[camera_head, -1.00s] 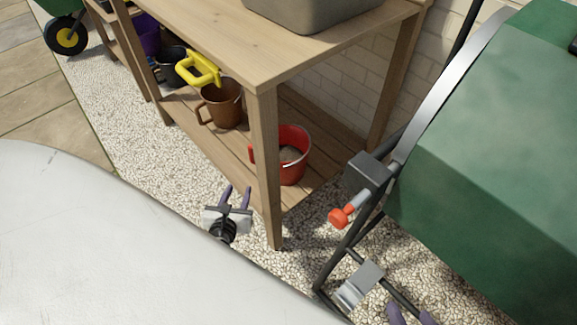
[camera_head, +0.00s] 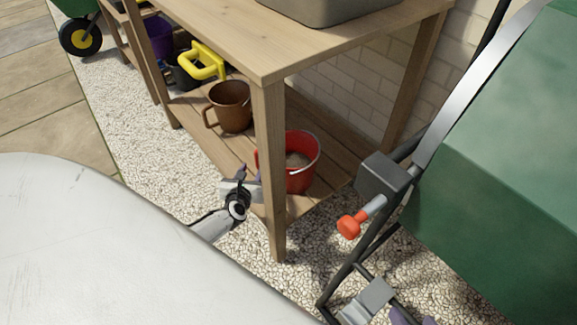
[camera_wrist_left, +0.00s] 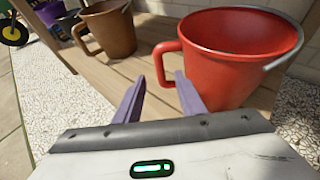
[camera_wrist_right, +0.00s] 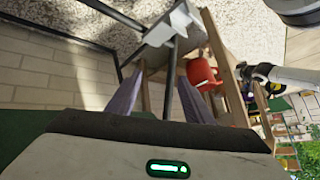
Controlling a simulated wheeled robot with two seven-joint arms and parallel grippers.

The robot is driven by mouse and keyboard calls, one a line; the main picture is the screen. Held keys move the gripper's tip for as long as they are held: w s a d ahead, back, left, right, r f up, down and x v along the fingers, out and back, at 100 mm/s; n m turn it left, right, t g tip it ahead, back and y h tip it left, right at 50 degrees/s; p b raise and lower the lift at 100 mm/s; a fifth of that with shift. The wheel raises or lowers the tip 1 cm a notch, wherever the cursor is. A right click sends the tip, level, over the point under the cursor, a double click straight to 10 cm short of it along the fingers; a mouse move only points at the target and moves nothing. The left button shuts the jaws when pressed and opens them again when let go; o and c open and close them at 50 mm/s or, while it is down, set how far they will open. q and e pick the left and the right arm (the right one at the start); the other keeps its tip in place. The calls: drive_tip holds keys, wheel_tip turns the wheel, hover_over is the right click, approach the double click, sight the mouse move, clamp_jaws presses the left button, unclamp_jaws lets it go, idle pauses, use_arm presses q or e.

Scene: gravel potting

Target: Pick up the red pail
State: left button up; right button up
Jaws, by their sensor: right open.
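The red pail (camera_head: 302,165) stands upright on the bench's lower shelf, behind the front leg. Its side handle points left, and gravel-like material shows inside. In the left wrist view the pail (camera_wrist_left: 235,65) is close ahead, with its handle just beyond and between my fingertips. My left gripper (camera_head: 250,172) is beside the front leg at the shelf's edge, and the leg may hide part of it. Its fingers (camera_wrist_left: 161,76) are apart and hold nothing. My right gripper (camera_head: 412,318) is open and empty at the bottom right, near the green barrel's frame.
The bench's front leg (camera_head: 270,170) stands between the head camera and the shelf. A brown pot (camera_head: 231,107) with a handle is left of the pail. A yellow-handled tool (camera_head: 207,60) is farther left. The green barrel (camera_head: 490,170) and its frame crowd the right side.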

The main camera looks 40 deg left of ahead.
sight(256, 159)
use_arm(q)
drive_tip(key=b+x, duration=0.3)
drive_tip(key=x, duration=0.2)
drive_tip(key=shift+f, duration=0.1)
drive_tip(key=shift+w+a+b, duration=0.1)
drive_tip(key=shift+w+b, duration=0.1)
drive_tip(key=shift+b, duration=0.15)
clamp_jaws()
drive_tip(key=shift+w+a+r, duration=0.1)
drive_tip(key=shift+w+r, duration=0.1)
drive_tip(key=shift+r, duration=0.1)
use_arm(e)
drive_tip(key=a+r, duration=0.1)
drive_tip(key=a+r+t+y, duration=0.1)
drive_tip(key=r, duration=0.1)
drive_tip(key=shift+w, duration=0.35)
